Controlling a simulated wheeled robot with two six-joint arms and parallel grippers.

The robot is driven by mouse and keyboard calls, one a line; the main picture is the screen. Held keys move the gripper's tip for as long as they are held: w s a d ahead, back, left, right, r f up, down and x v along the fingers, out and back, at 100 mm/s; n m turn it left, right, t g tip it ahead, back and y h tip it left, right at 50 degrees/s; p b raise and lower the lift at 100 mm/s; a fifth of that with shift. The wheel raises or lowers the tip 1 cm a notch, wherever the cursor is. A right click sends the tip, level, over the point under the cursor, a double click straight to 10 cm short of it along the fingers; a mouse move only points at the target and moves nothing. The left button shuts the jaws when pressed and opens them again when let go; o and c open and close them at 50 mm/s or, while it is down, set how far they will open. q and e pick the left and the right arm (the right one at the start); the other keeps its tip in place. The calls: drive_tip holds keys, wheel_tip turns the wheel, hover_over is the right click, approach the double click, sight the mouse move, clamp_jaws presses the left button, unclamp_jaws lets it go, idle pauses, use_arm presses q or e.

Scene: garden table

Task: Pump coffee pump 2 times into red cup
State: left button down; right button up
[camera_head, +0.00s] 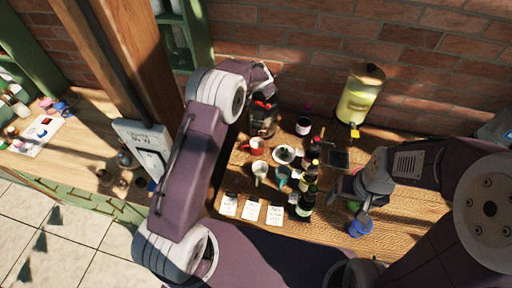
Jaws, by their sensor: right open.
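A red cup (257,143) stands on the wooden table, left of the middle group of items. A dark dispenser with red on its top (263,122), which looks like the coffee pump, stands just behind the cup against the brick wall. My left gripper (265,91) is at the top of this dispenser, partly hidden by its own wrist. I cannot tell whether it touches the top or how its fingers stand. My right gripper (354,203) is open over the right part of the table, well away from the cup, near a blue object.
A yellow drink dispenser (360,97) stands at the back right. White cups (260,170), a plate (284,154) and dark bottles (306,203) crowd the middle. Several white cards (252,209) lie at the front. A blue object (360,228) is near the front right. A wooden post (118,70) rises at left.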

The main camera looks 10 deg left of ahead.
use_arm(q)
drive_tip(key=shift+f, duration=0.1)
drive_tip(key=shift+f+b, duration=0.35)
drive_tip(key=shift+b, duration=0.25)
drive_tip(key=shift+f+b, duration=0.7)
idle(0.6)
drive_tip(key=shift+r+p, duration=1.05)
drive_tip(key=shift+r, duration=0.1)
wheel_tip(320, 180, up, 6)
drive_tip(key=p, duration=0.4)
drive_tip(key=shift+p, duration=0.4)
